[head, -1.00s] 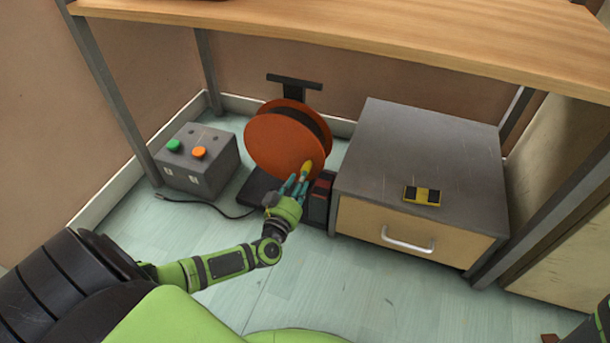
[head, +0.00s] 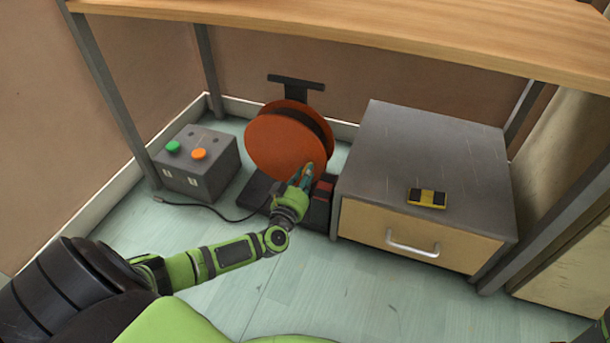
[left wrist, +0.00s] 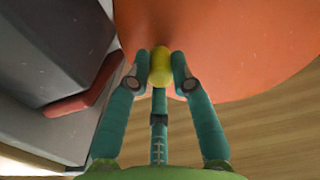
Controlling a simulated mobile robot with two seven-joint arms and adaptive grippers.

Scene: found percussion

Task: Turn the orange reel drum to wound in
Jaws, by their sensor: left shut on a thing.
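The orange reel drum (head: 282,146) stands upright on a dark base on the floor under the bench. Its yellow crank knob (left wrist: 160,66) shows clearly in the left wrist view, in front of the orange drum face. My left gripper (head: 304,176) is at the lower right of the drum face, its teal fingers on either side of the knob and shut on it. In the head view the fingers mostly hide the knob.
A grey box (head: 196,163) with green and orange buttons stands left of the reel, its cable on the floor. A grey-topped drawer cabinet (head: 430,150) stands close on the right, with a yellow-and-black block (head: 427,198) on top. The wooden bench top (head: 330,28) hangs above.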

